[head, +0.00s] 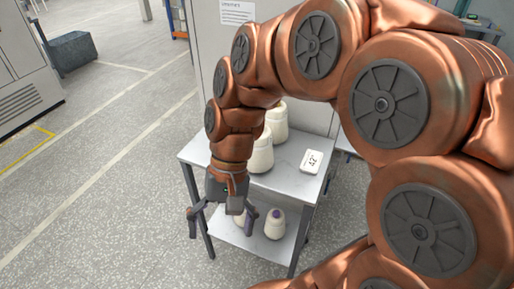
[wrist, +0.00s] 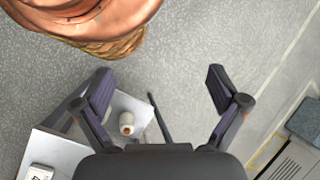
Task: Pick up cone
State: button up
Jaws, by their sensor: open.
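Two cream cones (head: 262,155) (head: 276,122) stand on the top of a small grey table, partly hidden by my arm. On its lower shelf, a smaller cream cone with a purple tip (head: 275,226) stands upright, and another pale cone (head: 240,218) shows partly behind my gripper. My gripper (head: 220,222) hangs pointing down at the table's front left, its fingers spread and empty. Which cone this is, I cannot tell.
The table (head: 296,178) has a top edge and legs close to my gripper. A white card reading 42 (head: 311,161) lies on its top. A grey cabinet (head: 215,50) stands behind. Open floor (head: 110,200) lies to the left.

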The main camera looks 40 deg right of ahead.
jog(key=w+d+r+m+y, duration=0.1)
jog(key=w+r+m+y, duration=0.3)
jog(key=w, duration=0.5)
jog(key=m+t+y+b, duration=0.2)
jog(key=m+t+y, duration=0.5)
jog(key=m, duration=0.3)
send_over(258, 145)
jog(key=a, duration=0.5)
jog(key=d+f+m+t, duration=0.2)
jog(key=d+m+t, duration=0.4)
jog(key=d, duration=0.8)
notch_tip(258, 145, down, 8)
jog(key=p, duration=0.1)
jog(key=shift+g, duration=0.4)
jog(key=shift+s+r+p+x, duration=0.2)
jog(key=shift+p+x, duration=0.3)
jog(key=shift+x, duration=1.2)
jog(key=shift+s+r+p+x, duration=0.15)
jog(key=shift+p+x, duration=0.3)
jog(key=shift+x, duration=1.25)
jog(key=shift+w+a+f, duration=0.15)
jog(key=shift+w+a, duration=0.1)
jog(key=shift+a, duration=0.15)
jog(key=shift+c, duration=0.3)
jog(key=c, duration=1.6)
